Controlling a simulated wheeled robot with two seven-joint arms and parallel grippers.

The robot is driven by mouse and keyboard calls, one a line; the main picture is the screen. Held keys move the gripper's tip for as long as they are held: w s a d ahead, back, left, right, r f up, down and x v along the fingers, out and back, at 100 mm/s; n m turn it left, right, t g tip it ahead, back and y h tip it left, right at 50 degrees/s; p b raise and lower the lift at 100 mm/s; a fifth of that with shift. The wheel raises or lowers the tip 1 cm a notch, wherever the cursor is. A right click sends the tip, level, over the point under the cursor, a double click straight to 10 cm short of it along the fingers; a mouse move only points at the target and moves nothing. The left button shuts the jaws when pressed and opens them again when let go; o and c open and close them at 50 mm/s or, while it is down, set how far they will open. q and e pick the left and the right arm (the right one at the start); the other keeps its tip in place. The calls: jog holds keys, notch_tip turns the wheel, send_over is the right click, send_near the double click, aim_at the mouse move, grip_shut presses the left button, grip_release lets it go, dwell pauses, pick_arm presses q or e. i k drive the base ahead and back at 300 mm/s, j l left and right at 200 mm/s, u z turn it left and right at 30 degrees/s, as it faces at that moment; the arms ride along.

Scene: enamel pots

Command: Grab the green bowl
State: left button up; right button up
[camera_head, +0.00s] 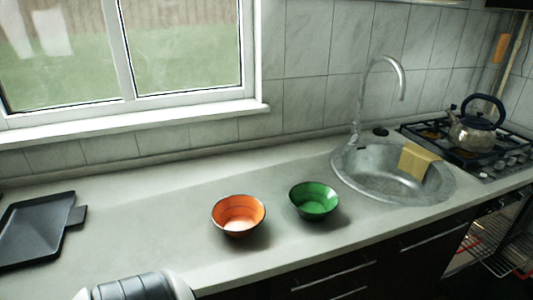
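The green bowl (314,201) stands upright on the pale countertop, left of the sink. It looks empty, with a dark rim. An orange bowl (239,215) stands upright just to its left, with a small gap between them. Part of my own arm shows at the bottom left edge of the view, well short of both bowls. Neither gripper's fingers are in view.
The round metal sink (392,172) with a tall faucet (381,85) and a yellow cloth (417,161) lies right of the green bowl. A kettle (474,131) stands on the stove. A black tray (36,229) lies at far left. The counter (150,215) between is clear.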

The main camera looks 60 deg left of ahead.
aim_at(313, 201)
jog(key=u, duration=1.35)
